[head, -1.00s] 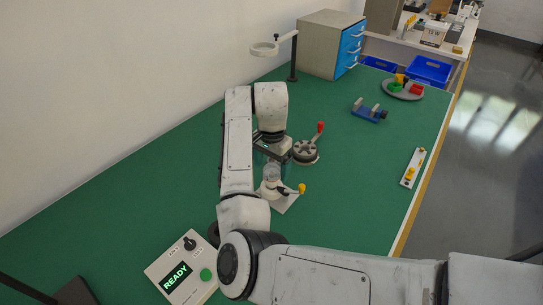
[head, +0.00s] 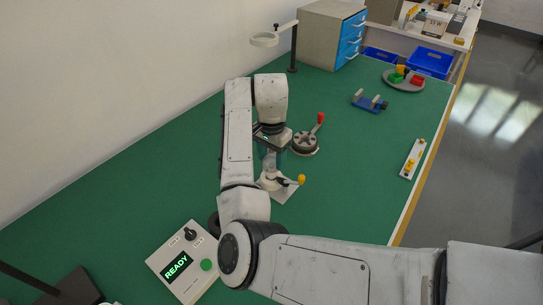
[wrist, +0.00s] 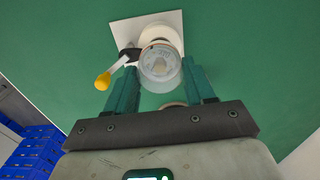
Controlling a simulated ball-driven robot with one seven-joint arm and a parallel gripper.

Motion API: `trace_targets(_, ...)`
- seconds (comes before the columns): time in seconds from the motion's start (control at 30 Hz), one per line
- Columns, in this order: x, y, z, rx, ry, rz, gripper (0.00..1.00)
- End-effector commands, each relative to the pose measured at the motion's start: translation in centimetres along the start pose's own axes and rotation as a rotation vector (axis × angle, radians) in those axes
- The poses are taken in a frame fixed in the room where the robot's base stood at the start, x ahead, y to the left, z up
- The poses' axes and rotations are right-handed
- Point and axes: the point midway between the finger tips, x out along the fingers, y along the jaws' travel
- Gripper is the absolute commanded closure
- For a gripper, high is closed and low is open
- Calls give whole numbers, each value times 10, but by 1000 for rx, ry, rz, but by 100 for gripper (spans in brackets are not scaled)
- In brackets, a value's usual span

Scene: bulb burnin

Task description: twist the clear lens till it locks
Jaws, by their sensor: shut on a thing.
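The clear lens (wrist: 160,68) is a see-through round cup on a white socket. The socket stands on a white square plate (head: 284,194) on the green bench. A lever with a yellow knob (head: 301,179) sticks out at the socket's side; the knob also shows in the wrist view (wrist: 103,81). My gripper (wrist: 160,76) is above the socket, its teal fingers shut on the lens from both sides. In the head view my gripper and arm hide much of the lens.
A round dark fixture with a red-knobbed lever (head: 320,118) stands just behind right. A control box (head: 184,262) reading READY is at front left. A blue clamp (head: 369,104), a round tray (head: 404,84) and a white strip (head: 413,159) lie to the right.

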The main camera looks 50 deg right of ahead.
Motion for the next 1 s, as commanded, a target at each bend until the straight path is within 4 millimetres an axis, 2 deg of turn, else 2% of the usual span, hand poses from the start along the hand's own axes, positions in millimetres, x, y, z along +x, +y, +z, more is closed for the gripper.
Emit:
trace_targets(0.53, 0, 0, 0, 8, 0, 0, 74)
trace_targets(0.8, 1, 0, 0, 230, -1, 0, 74)
trace_targets(1.0, 1, 0, 0, 265, 0, 1, 74)
